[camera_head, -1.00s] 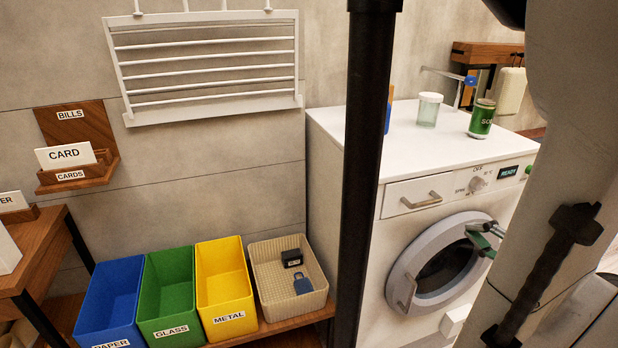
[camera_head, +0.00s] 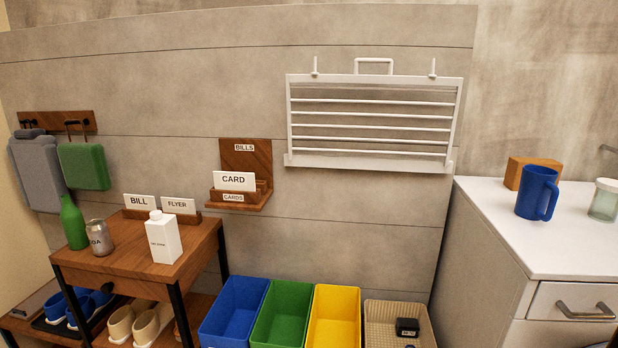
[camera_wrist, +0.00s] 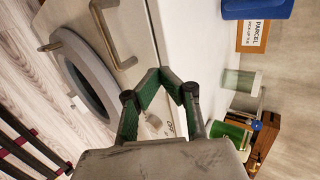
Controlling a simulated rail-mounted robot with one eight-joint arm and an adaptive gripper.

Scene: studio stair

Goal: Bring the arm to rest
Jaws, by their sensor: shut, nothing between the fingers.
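My gripper (camera_wrist: 165,78) shows only in the wrist view, with its green-sided fingers brought together at the tips and nothing between them. It is in front of the white washing machine (camera_wrist: 178,15), which appears turned sideways there. The machine's round door (camera_wrist: 66,50) and drawer handle (camera_wrist: 112,32) lie to the left of the fingers. The fingers appear apart from these, though the exact gap cannot be told. My arm and gripper are not in the head view, where the machine's top (camera_head: 500,225) shows at right.
On the machine stand a blue mug (camera_head: 537,193), a wooden block (camera_head: 515,172) and a jar (camera_head: 604,200). A green can (camera_wrist: 226,130) shows in the wrist view. Blue (camera_head: 235,308), green (camera_head: 283,312) and yellow (camera_head: 333,315) bins stand beside a beige basket (camera_head: 385,310). A wooden table (camera_head: 125,243) is left.

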